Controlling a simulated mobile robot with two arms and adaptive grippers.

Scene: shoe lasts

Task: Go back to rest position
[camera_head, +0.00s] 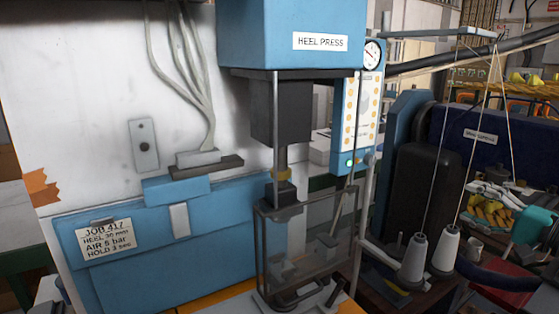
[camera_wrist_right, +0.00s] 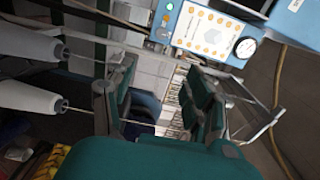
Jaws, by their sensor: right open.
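My right gripper (camera_wrist_right: 160,90) shows close up in the right wrist view. Its teal fingers stand apart with a gap between them, and I see nothing held in the gap. The blue control panel with orange buttons (camera_wrist_right: 205,35) lies beyond the fingers, at the top of that view. In the head view a teal shape (camera_head: 533,225) shows at the right edge; I cannot tell whether it is part of my right gripper. My left gripper is in neither view.
The blue heel press (camera_head: 290,30) stands in the middle, above a clear guard (camera_head: 310,240). White thread cones (camera_head: 413,258) stand to its right, with threads running up. A dark blue machine (camera_head: 485,140) and cluttered shelving fill the right side.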

